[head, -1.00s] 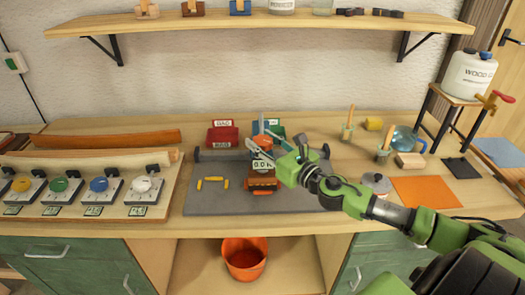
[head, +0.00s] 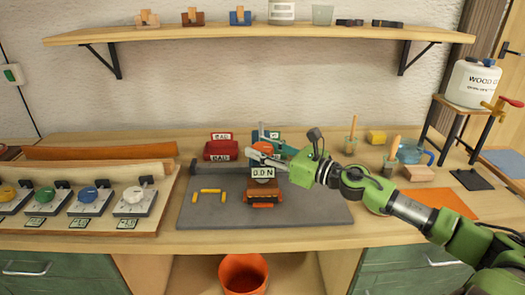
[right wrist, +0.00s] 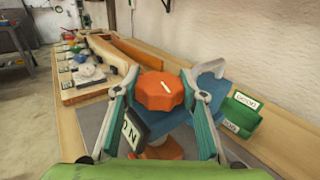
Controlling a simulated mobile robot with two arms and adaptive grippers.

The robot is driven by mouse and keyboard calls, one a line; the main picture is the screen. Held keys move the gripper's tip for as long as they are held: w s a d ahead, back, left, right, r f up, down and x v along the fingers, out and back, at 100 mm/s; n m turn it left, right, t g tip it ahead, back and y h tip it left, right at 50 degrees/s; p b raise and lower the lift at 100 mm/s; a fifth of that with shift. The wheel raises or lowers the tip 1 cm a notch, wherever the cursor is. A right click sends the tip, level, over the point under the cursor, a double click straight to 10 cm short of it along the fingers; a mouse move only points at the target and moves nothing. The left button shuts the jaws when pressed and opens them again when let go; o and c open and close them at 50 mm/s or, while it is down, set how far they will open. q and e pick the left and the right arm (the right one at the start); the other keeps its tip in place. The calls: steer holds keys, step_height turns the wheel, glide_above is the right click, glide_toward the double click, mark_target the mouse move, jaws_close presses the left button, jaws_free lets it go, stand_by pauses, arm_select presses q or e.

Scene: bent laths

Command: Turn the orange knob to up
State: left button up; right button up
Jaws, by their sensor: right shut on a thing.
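The orange knob (right wrist: 158,92) is a lobed disc with a short white mark on top, set slantwise in the right wrist view. In the head view the knob (head: 263,147) shows in part, above a small display reading like 0.0N (head: 262,173). My right gripper (right wrist: 161,82) has one finger on each side of the knob and is shut on it. In the head view the right gripper (head: 275,160) reaches in from the right and hides part of the knob and its stand. My left gripper is not in view.
The knob's device stands on a grey mat (head: 320,208). A red bin (head: 221,151) and a green bin (right wrist: 238,118) sit behind. A board with several coloured knobs (head: 133,194) is at left. Yellow pieces (head: 210,191) lie on the mat. An orange bucket (head: 242,274) is below.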

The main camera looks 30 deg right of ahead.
steer(key=o, duration=1.1)
steer(key=shift+o, duration=0.2)
steer(key=shift+s, duration=0.15)
steer(key=shift+s+d+f, duration=0.15)
steer(key=shift+s+d, duration=0.1)
steer(key=shift+s, duration=0.35)
steer(key=v, duration=1)
steer(key=shift+s, duration=0.25)
steer(key=shift+d, duration=0.1)
